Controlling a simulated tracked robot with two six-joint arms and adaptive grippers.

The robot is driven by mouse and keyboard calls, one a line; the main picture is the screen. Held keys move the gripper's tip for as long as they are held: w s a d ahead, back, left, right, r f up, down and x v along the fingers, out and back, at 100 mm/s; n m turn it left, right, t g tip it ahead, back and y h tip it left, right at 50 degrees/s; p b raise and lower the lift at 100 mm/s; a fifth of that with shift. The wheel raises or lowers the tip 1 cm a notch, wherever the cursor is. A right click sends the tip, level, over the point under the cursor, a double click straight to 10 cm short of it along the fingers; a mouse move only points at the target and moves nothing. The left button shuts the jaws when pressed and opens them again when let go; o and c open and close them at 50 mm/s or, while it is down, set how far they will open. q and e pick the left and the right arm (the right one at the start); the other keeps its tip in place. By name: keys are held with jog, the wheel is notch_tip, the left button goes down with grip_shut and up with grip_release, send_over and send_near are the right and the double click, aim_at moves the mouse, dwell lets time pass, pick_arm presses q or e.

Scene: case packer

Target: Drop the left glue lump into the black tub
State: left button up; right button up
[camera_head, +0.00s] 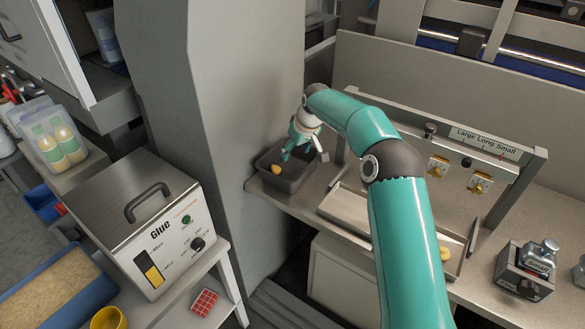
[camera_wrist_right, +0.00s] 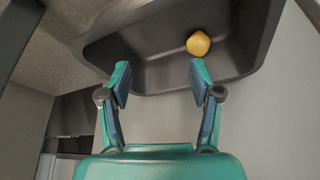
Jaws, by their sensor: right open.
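The black tub (camera_head: 291,186) stands on the bench edge beside the grey column. A yellow-orange glue lump (camera_head: 277,169) lies inside it, and this lump (camera_wrist_right: 198,43) also shows on the tub's floor in the right wrist view. My right gripper (camera_head: 305,154) is over the tub. In the right wrist view its two fingers (camera_wrist_right: 161,82) are spread with nothing between them, and the lump is beyond the right fingertip. My left gripper is not in view.
A gauge frame (camera_head: 519,180) marked Large, Long, Small stands behind the tray.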

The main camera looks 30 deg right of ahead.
jog(key=v, duration=1.2)
jog(key=shift+s+f, duration=0.1)
jog(key=shift+f, duration=0.05)
